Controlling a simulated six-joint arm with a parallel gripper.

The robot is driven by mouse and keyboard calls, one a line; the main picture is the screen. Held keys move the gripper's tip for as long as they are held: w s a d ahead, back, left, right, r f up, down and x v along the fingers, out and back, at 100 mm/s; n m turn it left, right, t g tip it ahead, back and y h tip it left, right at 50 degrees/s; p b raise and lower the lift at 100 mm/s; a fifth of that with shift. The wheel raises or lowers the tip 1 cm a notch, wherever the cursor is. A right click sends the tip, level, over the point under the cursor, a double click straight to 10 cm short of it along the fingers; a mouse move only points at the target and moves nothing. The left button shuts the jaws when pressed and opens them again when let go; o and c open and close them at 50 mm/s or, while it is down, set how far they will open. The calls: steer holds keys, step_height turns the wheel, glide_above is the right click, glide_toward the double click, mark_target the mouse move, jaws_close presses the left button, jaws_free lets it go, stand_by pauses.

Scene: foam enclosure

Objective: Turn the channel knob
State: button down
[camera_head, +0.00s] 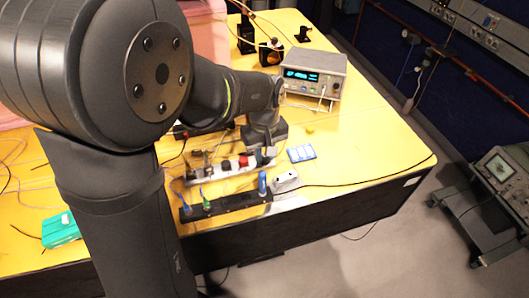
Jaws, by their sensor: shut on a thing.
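A grey bench instrument (312,75) with a lit blue-green display stands on the yellow table, its front panel facing the near side. Small controls show on that panel, but I cannot make out which is the channel knob. My arm reaches across from the upper left, and its wrist bends down just left of and in front of the instrument. My gripper (265,150) is low over the table near the power strip. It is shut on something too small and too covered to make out. The fingertips are hard to separate from the plugs behind them.
A white power strip (215,171) with plugs and a black strip (225,207) lie along the near edge. A blue-white pack (301,153) lies beside them. Black optical mounts (270,52) stand behind. An oscilloscope (499,170) sits on a cart right. The right tabletop is mostly clear.

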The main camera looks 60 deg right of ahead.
mark_target(265, 157)
steer(key=m, duration=0.4)
steer(key=shift+m, duration=1.9)
steer(key=c, duration=1.3)
jaws_free()
steer(key=shift+r, duration=0.1)
step_height(265, 157, up, 17)
steer(key=shift+r, duration=0.15)
